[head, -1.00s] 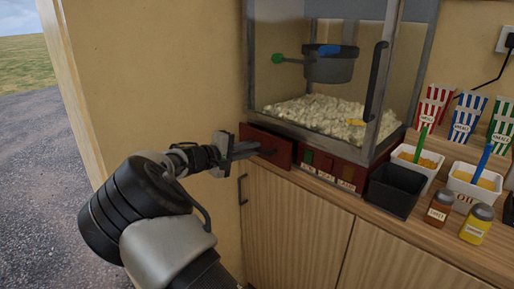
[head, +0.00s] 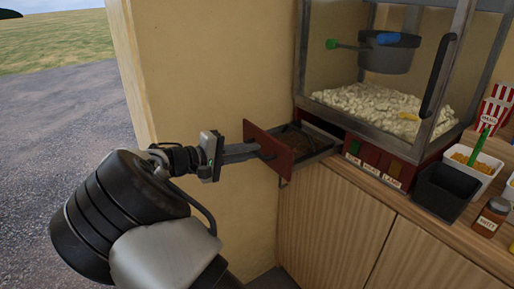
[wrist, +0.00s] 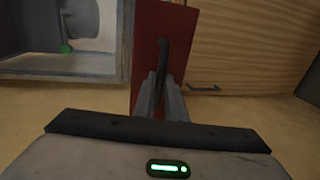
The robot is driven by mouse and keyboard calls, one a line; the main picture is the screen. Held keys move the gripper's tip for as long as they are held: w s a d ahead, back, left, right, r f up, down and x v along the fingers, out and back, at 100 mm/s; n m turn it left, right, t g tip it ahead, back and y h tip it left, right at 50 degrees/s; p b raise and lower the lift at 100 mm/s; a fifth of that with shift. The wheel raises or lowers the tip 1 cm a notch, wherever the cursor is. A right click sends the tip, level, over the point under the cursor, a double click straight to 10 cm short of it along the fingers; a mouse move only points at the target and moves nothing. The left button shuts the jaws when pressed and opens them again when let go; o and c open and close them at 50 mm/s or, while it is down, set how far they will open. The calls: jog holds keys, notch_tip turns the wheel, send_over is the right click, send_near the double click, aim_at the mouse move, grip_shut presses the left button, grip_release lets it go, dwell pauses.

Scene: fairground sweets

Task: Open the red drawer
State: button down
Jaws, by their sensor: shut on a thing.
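The red drawer (head: 268,147) sticks well out of the base of the popcorn machine, at its left end. Its grey tray shows behind the red front, with some brown stuff on its floor. My gripper (head: 262,151) is shut on the dark handle of the drawer front. In the wrist view the red front (wrist: 150,50) stands upright ahead, and the fingers (wrist: 162,95) close around the dark upright handle (wrist: 162,62).
The glass popcorn machine (head: 385,108) stands on the wooden counter, with labelled switches (head: 372,165) on its base. A black bin (head: 445,190), a white tub (head: 474,160) and a brown jar (head: 491,216) stand to the right. The tan wall (head: 205,80) is at the left.

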jog(key=shift+s, duration=0.1)
jog(key=c, duration=1.8)
grip_release()
jog(key=shift+a, duration=0.15)
jog(key=p+v, duration=0.2)
jog(key=v, duration=1.5)
jog(key=shift+s+a, duration=0.1)
